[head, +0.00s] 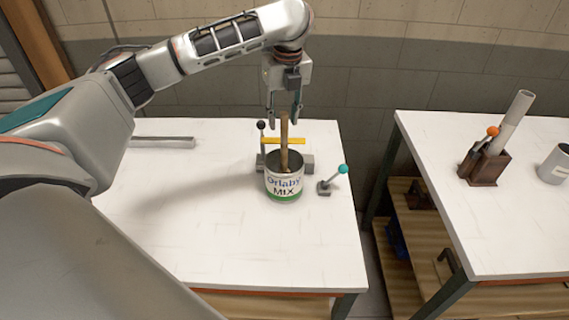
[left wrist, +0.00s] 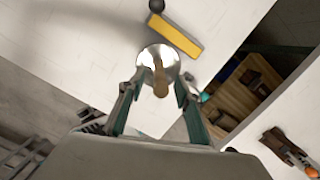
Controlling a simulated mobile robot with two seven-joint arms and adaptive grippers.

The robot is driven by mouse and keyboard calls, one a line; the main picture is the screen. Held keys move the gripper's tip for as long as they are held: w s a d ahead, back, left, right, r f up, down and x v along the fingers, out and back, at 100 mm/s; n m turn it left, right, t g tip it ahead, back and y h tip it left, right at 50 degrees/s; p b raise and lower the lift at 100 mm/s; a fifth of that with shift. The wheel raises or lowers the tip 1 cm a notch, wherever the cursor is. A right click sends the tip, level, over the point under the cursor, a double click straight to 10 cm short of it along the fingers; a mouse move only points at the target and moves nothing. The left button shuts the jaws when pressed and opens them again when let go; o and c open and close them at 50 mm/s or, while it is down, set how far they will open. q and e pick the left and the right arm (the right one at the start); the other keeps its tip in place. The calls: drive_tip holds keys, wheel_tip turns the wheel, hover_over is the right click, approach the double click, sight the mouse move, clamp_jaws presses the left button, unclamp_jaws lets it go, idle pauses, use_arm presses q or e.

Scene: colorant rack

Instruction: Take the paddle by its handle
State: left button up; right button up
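The wooden paddle (head: 284,132) stands upright in an open can (head: 284,186) labelled "Orlaby MtX", with its handle sticking up above the rim. Its lower end is hidden inside the can. My left gripper (head: 285,108) points down above the can, around the level of the handle's top. In the left wrist view the two fingers (left wrist: 156,92) are spread apart, with the paddle (left wrist: 160,76) and the can's round mouth (left wrist: 158,57) seen between and beyond them. I cannot tell whether a finger touches the handle. My right gripper is not in view.
A yellow bar (head: 283,140) and a black-knobbed lever (head: 261,126) are just behind the can. A teal-knobbed lever (head: 342,169) stands to its right. A second table (head: 500,225) at right carries a brown holder (head: 484,167). The left table's front is clear.

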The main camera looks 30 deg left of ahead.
sight(283, 130)
use_arm(q)
drive_tip(key=f, duration=0.5)
drive_tip(key=shift+w+a, duration=0.15)
drive_tip(key=shift+w, duration=0.1)
drive_tip(key=shift+r, duration=0.1)
clamp_jaws()
